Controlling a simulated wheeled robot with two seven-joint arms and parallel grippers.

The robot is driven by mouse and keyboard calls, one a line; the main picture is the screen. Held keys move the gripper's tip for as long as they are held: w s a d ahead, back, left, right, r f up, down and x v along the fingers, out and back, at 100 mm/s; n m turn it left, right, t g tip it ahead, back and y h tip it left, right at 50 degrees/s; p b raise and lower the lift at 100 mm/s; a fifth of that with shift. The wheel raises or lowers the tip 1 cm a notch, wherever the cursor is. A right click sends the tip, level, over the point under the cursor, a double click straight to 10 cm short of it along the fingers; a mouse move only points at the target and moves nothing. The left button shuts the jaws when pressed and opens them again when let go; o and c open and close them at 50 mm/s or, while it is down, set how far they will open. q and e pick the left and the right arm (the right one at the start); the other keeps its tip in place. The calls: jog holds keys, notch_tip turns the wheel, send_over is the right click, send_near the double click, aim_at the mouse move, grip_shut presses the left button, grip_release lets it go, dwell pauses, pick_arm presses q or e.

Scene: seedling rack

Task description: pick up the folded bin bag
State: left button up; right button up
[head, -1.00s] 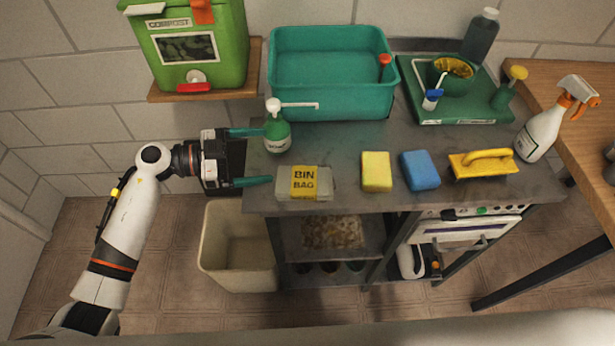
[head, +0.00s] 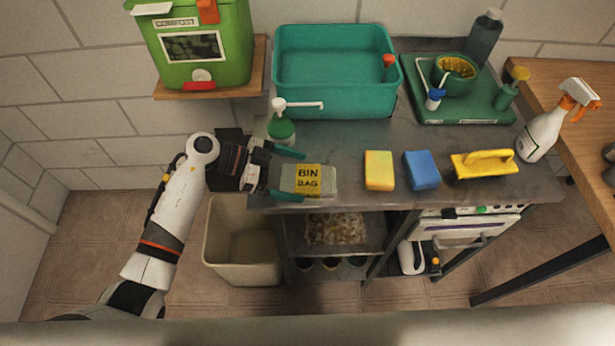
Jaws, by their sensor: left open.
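The folded bin bag (head: 322,183) lies flat near the front left edge of the grey counter. It is a pale grey packet with a yellow band reading "BIN BAG". My left gripper (head: 290,176) comes in from the left with its two teal fingers apart. The fingers are at the bag's left end, one on the far side and one on the near side. I cannot tell whether they touch the bag. My right gripper is not in view.
A green pump bottle (head: 281,130) stands just behind my left gripper. A yellow sponge (head: 379,170), a blue sponge (head: 422,170) and a yellow-handled brush (head: 484,165) lie to the right. A teal basin (head: 335,103) stands behind. A beige bin (head: 242,268) stands on the floor below.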

aim_at(307, 178)
pick_arm(q)
jog(key=x, duration=0.3)
jog(key=shift+d, duration=0.15)
jog(key=shift+c, duration=0.4)
jog(key=c, duration=1)
jog(key=shift+o, duration=0.2)
jog(key=shift+r, duration=0.1)
